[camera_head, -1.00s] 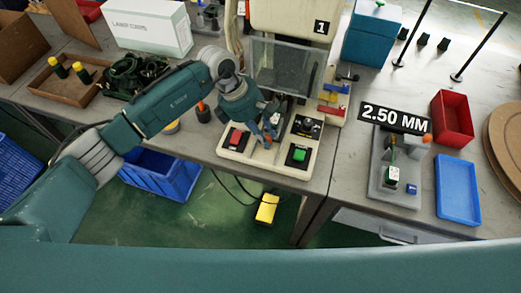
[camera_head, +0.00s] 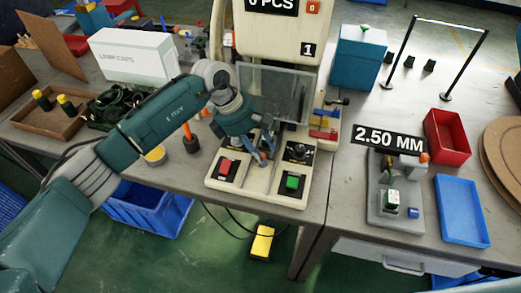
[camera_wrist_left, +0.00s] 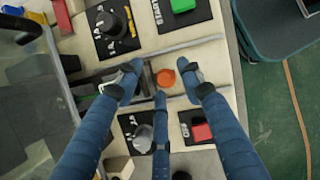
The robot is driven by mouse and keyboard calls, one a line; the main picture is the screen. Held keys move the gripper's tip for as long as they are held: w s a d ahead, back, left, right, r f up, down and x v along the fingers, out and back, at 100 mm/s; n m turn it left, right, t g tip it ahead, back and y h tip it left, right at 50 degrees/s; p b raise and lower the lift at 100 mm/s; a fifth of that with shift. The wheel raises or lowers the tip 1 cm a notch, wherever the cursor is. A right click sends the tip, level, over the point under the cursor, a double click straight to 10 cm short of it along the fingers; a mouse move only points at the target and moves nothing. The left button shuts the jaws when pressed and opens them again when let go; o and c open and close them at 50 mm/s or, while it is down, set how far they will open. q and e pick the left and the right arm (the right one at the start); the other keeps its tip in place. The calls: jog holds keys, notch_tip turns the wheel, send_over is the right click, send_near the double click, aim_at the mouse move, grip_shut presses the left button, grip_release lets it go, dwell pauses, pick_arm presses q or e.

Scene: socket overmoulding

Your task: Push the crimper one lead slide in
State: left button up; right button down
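Crimper one (camera_head: 280,22) is the cream machine marked 1, with a clear guard (camera_head: 272,92) and a base holding buttons. Its lead slide shows in the left wrist view as two metal rails (camera_wrist_left: 193,45) with an orange round knob (camera_wrist_left: 166,77) between them. My left gripper (camera_head: 262,156) is low over the crimper's base in front of the guard. In the left wrist view its blue fingers (camera_wrist_left: 163,86) are spread around the orange knob, with gaps visible at the sides. Whether any finger touches the knob, I cannot tell. My right gripper is not in view.
A red button (camera_head: 227,168) and a green button (camera_head: 292,182) flank the gripper on the base. A grey fixture (camera_head: 376,214) labelled 2.50 MM, a red bin (camera_head: 449,136) and a blue tray (camera_head: 462,211) stand to the right. A yellow pedal (camera_head: 262,243) is on the floor.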

pick_arm(q)
jog(key=shift+a+r, duration=0.25)
jog(key=v, duration=1.1)
jog(key=shift+r, duration=0.25)
jog(key=shift+d, duration=0.2)
